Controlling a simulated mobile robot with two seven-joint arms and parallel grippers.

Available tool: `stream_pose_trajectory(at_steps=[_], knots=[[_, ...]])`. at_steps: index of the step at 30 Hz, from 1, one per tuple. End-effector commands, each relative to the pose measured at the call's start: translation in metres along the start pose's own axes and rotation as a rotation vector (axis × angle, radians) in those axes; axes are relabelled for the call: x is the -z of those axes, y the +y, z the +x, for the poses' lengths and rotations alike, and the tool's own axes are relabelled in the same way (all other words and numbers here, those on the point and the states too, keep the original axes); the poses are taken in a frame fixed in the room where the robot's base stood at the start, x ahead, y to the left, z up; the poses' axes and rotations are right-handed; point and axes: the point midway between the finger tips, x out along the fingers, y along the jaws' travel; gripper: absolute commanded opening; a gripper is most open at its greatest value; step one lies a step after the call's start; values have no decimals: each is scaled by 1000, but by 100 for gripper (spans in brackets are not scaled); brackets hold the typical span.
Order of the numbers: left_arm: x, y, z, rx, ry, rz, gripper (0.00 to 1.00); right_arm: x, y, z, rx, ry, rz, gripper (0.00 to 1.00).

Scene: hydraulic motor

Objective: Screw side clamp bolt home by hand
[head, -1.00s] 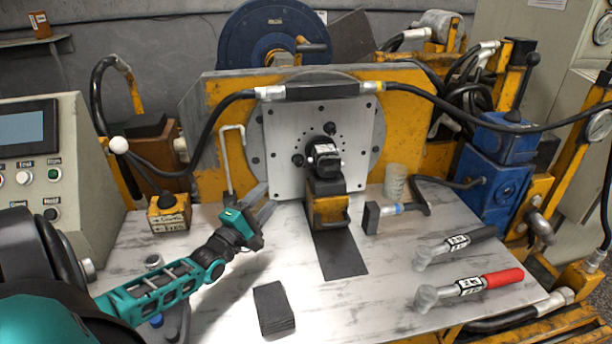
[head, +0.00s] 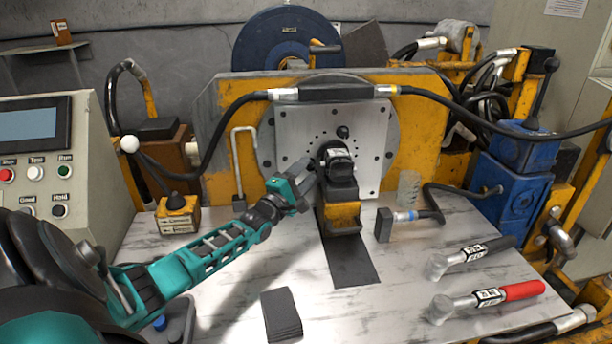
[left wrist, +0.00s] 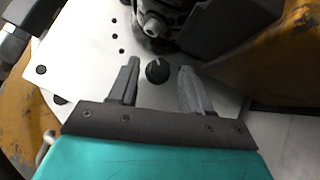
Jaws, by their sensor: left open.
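The motor (head: 337,158), dark with a pale label, is mounted at the centre of a light square plate (head: 368,125). A black bolt (head: 343,131) with a round head shows above the motor. In the left wrist view, the side clamp bolt (left wrist: 157,71), a black knob with a pale mark, stands on the plate beside the motor (left wrist: 155,20). My left gripper (left wrist: 160,68) is open, with one finger on each side of this bolt; I cannot tell whether they touch it. In the head view, my left gripper (head: 312,168) hides that bolt. My right gripper is not in view.
A yellow support block (head: 339,217) stands under the motor. Two torque wrenches, one black-handled (head: 470,257) and one red-handled (head: 487,299), lie at the right. A dark pad stack (head: 282,315) lies at the front. A black hose (head: 220,128) crosses above the plate.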

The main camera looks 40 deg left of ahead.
Motion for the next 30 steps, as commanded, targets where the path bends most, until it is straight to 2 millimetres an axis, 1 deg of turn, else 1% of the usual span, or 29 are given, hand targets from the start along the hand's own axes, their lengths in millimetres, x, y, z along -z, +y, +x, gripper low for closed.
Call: stream_pose_trajectory(at_steps=[4, 13, 27, 28, 30], knots=[[0, 0, 7, 0, -1, 2, 48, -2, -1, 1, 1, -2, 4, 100], [0, 0, 8, 1, 0, 1, 48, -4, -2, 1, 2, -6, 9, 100], [0, 0, 8, 1, 0, 1, 4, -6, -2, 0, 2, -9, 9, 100], [0, 0, 8, 1, 0, 1, 1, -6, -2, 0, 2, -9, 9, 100], [0, 0, 8, 1, 0, 1, 0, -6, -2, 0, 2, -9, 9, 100]])
